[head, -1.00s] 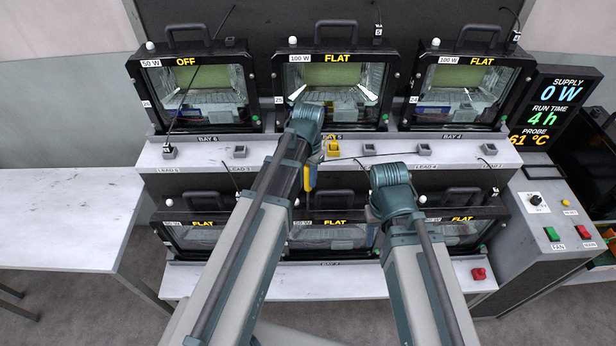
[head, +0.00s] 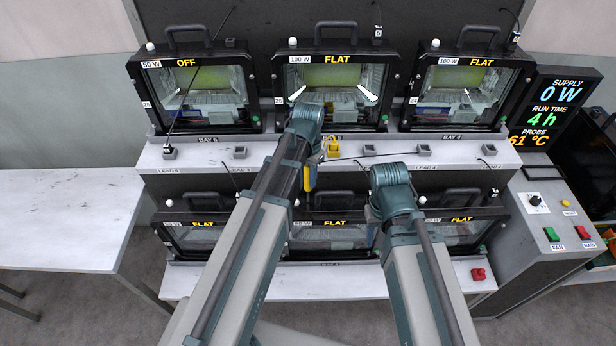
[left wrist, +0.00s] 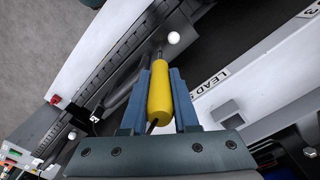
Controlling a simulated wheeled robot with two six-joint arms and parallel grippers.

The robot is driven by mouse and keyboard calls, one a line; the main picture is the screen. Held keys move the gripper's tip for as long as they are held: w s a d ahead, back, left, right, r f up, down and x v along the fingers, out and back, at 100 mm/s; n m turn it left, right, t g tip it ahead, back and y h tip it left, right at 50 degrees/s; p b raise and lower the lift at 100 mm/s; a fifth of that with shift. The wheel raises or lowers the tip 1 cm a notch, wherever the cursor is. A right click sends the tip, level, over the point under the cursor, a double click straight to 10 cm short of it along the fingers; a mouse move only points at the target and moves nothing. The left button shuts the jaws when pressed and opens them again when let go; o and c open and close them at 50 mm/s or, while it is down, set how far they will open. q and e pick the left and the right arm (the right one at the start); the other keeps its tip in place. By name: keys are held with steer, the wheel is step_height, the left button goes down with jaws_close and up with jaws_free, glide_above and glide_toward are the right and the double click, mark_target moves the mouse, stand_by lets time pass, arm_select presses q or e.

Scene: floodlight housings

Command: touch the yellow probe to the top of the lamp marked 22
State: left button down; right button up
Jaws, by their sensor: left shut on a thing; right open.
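My left gripper (left wrist: 162,92) is shut on the yellow probe (left wrist: 160,98), with a finger on each side of it. The probe also shows in the head view (head: 309,177), hanging below my left wrist in front of the lower middle housing (head: 336,238), which reads FLAT. Its lamp number is not legible.
The upper shelf (head: 260,158) carries three housings and several lead sockets. A yellow object (head: 333,147) stands on its edge near my left wrist. A black cable crosses the shelf. A control console (head: 545,215) stands at the right; a bare white table (head: 65,215) is at the left.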

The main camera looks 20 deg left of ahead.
arm_select(q)
steer(key=shift+r+p, duration=3.15)
steer(key=shift+r, duration=0.25)
steer(key=shift+f, duration=0.1)
steer(key=shift+d, duration=0.1)
